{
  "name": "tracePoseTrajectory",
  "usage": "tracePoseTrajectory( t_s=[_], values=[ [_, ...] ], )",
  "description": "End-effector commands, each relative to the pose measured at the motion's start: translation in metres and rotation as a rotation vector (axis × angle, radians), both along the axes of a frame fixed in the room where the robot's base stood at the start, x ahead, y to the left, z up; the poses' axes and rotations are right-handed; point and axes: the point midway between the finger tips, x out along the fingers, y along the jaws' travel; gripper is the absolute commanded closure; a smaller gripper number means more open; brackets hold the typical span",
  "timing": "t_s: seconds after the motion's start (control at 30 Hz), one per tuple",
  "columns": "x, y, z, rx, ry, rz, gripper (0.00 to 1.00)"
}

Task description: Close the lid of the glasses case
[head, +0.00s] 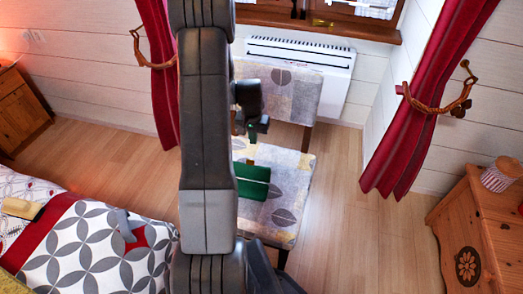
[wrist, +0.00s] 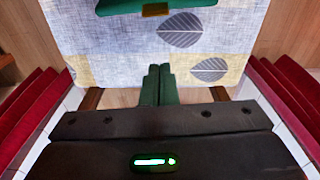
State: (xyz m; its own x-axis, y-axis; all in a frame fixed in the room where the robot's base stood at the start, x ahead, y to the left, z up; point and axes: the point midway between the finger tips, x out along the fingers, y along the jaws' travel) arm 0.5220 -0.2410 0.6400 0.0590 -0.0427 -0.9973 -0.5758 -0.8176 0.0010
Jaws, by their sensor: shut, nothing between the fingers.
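The green glasses case (head: 256,190) lies on the patterned chair seat in the head view, its left side against the edge of my arm in the picture. It shows two green panels with a line between them; how far the lid stands open is hard to tell. A small brown tab shows at its far side. In the wrist view the case (wrist: 125,5) is cut off by the top edge, with the brown tab towards me. My gripper (wrist: 160,70) is shut and empty, apart from the case. In the head view my gripper (head: 252,134) is above the case in the picture.
The chair seat (head: 283,208) has free cloth right of the case, and the chair backrest (head: 295,95) rises behind. Red curtains (head: 425,110) hang either side. A bed (head: 90,245) is at lower left, a wooden cabinet (head: 480,235) at right. Floor between is clear.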

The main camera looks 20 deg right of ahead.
Motion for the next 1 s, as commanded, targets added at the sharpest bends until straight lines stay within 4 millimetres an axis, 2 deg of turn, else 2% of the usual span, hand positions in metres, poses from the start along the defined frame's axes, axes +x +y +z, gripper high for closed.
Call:
tracePoseTrajectory(
  t_s=[0.03,0.27,0.53,1.0],
  values=[
    [-0.001,0.000,-0.015,0.002,0.005,0.000,1.00],
    [0.002,-0.002,-0.063,0.001,0.004,0.000,1.00],
    [-0.022,0.016,-0.052,0.001,0.001,0.001,1.00],
    [-0.028,0.020,-0.050,0.000,0.000,0.000,1.00]
  ],
)
